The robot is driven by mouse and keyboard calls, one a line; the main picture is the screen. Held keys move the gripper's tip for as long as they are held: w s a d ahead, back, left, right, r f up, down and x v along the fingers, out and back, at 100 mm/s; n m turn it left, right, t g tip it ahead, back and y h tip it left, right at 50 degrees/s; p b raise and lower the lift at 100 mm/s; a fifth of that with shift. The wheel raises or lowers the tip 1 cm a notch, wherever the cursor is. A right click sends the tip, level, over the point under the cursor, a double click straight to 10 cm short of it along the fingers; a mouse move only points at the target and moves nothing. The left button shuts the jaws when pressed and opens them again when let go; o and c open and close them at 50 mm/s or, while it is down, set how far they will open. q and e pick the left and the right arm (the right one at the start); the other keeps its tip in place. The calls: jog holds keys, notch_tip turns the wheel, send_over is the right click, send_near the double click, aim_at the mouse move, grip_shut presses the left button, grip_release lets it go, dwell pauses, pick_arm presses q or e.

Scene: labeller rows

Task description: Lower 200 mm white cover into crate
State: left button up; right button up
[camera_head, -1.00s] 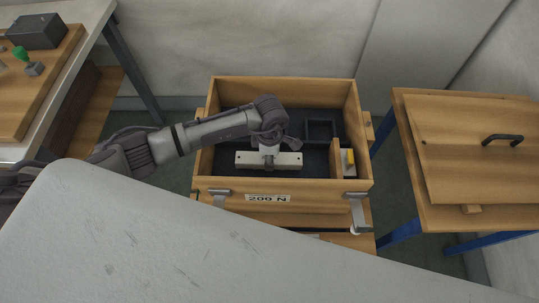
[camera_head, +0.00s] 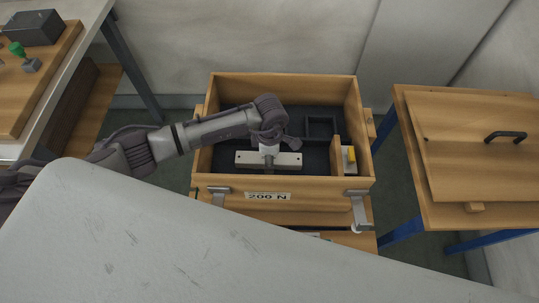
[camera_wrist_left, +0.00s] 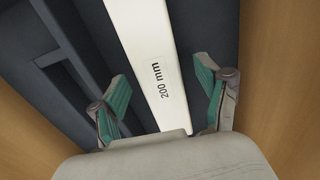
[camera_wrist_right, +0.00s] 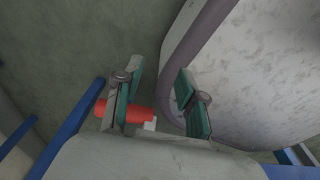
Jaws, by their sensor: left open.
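The white cover (camera_head: 285,159), a long bar labelled "200 mm" in the left wrist view (camera_wrist_left: 145,50), lies in the dark-lined wooden crate (camera_head: 350,100), toward its front wall. I cannot tell whether it is fully seated. My left gripper (camera_head: 268,151) is over the middle of the cover. In the left wrist view my left gripper (camera_wrist_left: 164,98) is open, with one green-padded finger on each side of the cover and gaps between pads and cover. My right gripper (camera_wrist_right: 162,90) is open and empty in the right wrist view, outside the head view.
The crate front carries a "200 N" label (camera_head: 267,196) and metal latches. A wooden lid with a handle (camera_head: 505,136) lies on the right table. A red cylinder (camera_wrist_right: 138,111) shows beside my right gripper.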

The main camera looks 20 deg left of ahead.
pick_arm(q)
jog(key=shift+r, duration=0.1)
notch_tip(320, 180, up, 28)
jog(key=p, duration=0.9)
dwell(0.6)
jog(key=shift+s, duration=0.1)
dwell(0.4)
